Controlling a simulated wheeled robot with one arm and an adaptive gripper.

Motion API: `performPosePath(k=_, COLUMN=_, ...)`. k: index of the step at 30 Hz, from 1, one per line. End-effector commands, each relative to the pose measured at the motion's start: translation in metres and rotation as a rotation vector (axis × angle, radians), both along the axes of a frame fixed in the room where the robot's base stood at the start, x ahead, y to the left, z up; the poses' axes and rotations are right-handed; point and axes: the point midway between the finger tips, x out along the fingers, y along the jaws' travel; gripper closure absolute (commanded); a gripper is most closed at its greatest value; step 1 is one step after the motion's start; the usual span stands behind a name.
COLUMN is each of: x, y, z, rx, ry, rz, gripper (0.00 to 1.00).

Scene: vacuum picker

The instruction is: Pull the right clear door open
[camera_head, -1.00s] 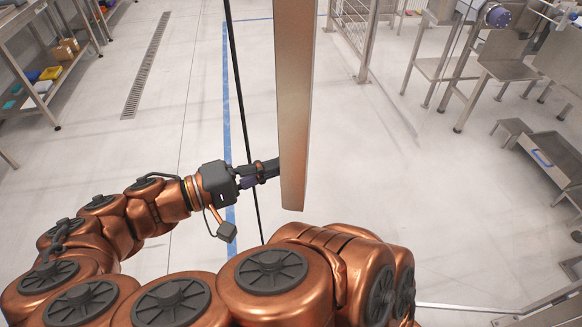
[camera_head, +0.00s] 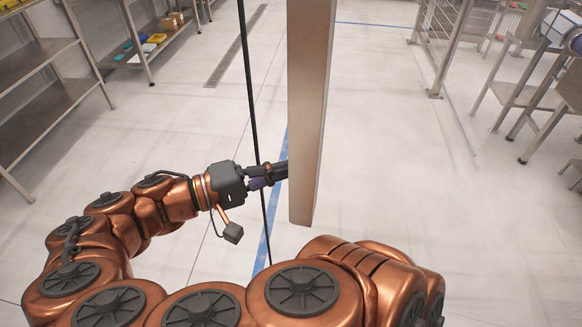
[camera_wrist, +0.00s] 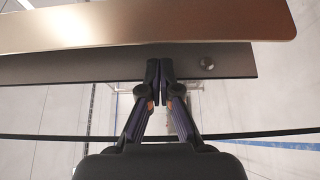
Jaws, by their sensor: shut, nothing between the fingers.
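A tall brushed-metal bar (camera_head: 309,110) stands upright in the head view, and a thin black line (camera_head: 249,80) runs beside it to the left. These seem to be parts of the clear door; its see-through panel is hard to make out. My gripper (camera_head: 283,171) is shut and empty, its tips at the bar's left side, near its lower end and partly hidden. In the wrist view, the closed fingertips (camera_wrist: 160,70) overlap a dark strip (camera_wrist: 90,66) under the metal bar (camera_wrist: 150,24). Whether they touch it I cannot tell.
Metal shelving (camera_head: 45,75) stands at the left, with small coloured bins (camera_head: 150,42) on a rack behind. A wire cage (camera_head: 450,35) and steel stands (camera_head: 540,90) are at the right. The floor (camera_head: 390,170) between is clear.

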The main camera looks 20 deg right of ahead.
Motion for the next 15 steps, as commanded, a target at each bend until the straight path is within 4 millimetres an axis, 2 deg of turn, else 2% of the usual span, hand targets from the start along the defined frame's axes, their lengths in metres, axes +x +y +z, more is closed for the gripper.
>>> performPosePath(k=9, x=0.0017, y=-0.0088, z=0.0001, rx=-0.001, ry=0.0, rz=-0.026, gripper=1.0)
performPosePath(k=15, x=0.0028, y=-0.0058, z=-0.0003, rx=0.0, ry=0.0, rz=-0.027, gripper=1.0)
